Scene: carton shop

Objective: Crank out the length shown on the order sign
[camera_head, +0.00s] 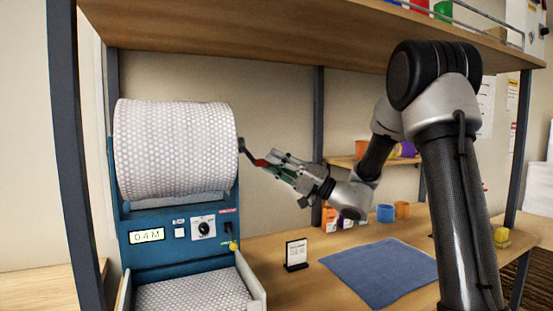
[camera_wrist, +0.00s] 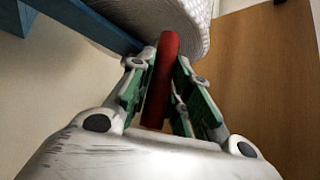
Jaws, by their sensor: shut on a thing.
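A big roll of white bubble wrap (camera_head: 178,150) sits in a blue dispenser (camera_head: 185,262) at the left. Its display (camera_head: 147,236) reads 0.4 M. A crank with a red handle (camera_head: 262,162) sticks out at the roll's right side. My gripper (camera_head: 272,165) is shut on the red handle, which stands between the green-padded fingers in the wrist view (camera_wrist: 162,85). A small sign (camera_head: 297,253) in a black stand is on the table right of the dispenser; its text is too small to read. Bubble wrap (camera_head: 190,293) lies in the tray below the display.
A blue cloth (camera_head: 381,270) lies on the table at the right. Blue (camera_head: 385,213) and orange (camera_head: 403,210) cups stand behind it. A wooden shelf (camera_head: 290,32) hangs above, with dark posts at the sides. A yellow thing (camera_head: 502,237) is at the far right.

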